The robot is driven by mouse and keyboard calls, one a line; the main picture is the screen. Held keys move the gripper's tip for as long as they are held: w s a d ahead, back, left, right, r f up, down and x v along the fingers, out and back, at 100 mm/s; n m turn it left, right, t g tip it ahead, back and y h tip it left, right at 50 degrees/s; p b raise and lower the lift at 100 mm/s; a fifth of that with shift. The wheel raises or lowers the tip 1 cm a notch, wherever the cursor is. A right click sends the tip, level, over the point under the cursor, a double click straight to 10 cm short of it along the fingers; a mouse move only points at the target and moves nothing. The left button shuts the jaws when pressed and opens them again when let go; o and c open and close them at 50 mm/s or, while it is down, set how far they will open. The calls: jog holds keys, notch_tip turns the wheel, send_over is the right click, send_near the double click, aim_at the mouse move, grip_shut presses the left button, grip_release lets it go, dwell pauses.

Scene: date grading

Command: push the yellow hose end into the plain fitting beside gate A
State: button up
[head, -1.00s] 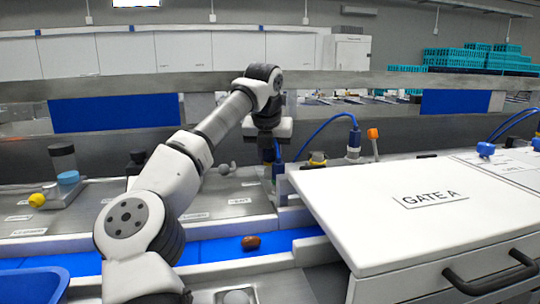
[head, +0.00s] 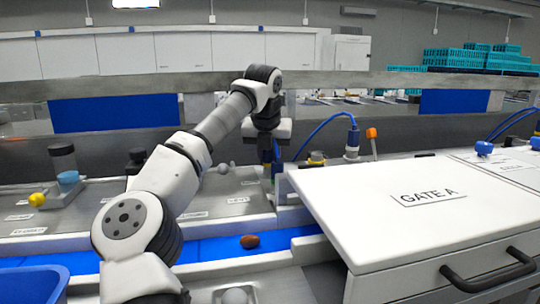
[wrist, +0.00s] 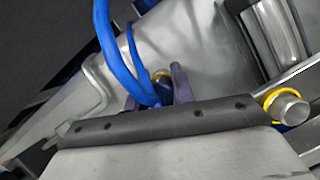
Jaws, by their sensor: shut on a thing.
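My gripper (head: 268,154) points down beside the left end of the white gate A cover (head: 400,225). In the wrist view its two purple-grey fingers (wrist: 154,88) are shut on the hose end (wrist: 163,86), a dark blue body with a yellow collar. The blue hose (wrist: 118,60) rises from it. The tip of the hose end is hidden, and I cannot tell whether it touches a fitting. A metal fitting with a yellow ring (wrist: 290,108) stands to the right in the wrist view. I cannot make out the plain fitting.
A brown date (head: 249,241) lies on the blue belt (head: 205,250). A blue bin (head: 35,282) is at the lower left.

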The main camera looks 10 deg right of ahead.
jog(key=shift+w+r+p, duration=0.15)
jog(key=shift+p, duration=0.55)
jog(key=shift+r+p, duration=1.45)
jog(key=shift+r, duration=0.15)
jog(key=shift+r+p, duration=0.9)
jog(key=shift+r, duration=2.6)
jog(key=shift+f, duration=0.15)
jog(key=shift+f+b, duration=2.1)
jog(key=shift+f, duration=0.75)
jog(key=shift+f, duration=0.25)
